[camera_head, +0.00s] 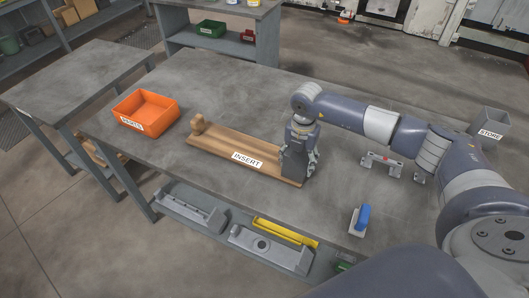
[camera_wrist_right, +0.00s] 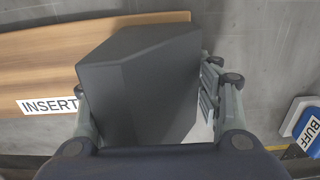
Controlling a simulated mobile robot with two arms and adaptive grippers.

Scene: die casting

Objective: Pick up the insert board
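The insert board (camera_head: 230,146) is a long wooden board with a white INSERT label and a wooden knob at its left end. It lies on the grey table. It also shows in the wrist view (camera_wrist_right: 40,65). My right gripper (camera_head: 299,172) points down over the board's right end and hides that end. In the wrist view my right gripper's fingers (camera_wrist_right: 155,108) are spread apart, with a large dark grey block between them. I cannot tell whether this block is a part of my gripper. My left gripper is not in view.
An orange PARTS bin (camera_head: 147,111) stands left of the board. A blue-handled BUFF tool (camera_head: 361,219), a small metal bracket (camera_head: 382,163) and a grey STORE bin (camera_head: 490,127) are to the right. Grey trays and a yellow part (camera_head: 285,232) lie on the lower shelf.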

